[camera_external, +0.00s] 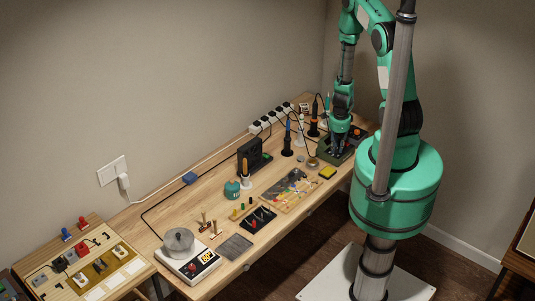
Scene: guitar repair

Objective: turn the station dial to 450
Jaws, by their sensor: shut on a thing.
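The station, a dark green box (326,154), stands at the far right end of the workbench, close to my arm. My gripper (337,146) points down onto the top of this box. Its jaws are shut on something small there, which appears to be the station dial. The dial is hidden by the fingers, so its pointer, scale and setting cannot be read. A dark part with an orange spot (357,133) shows at the box's right side.
Soldering irons in stands (287,140) and a yellow sponge (328,172) are close by. A power strip (270,118) runs along the wall. A parts tray (290,188) lies mid-bench.

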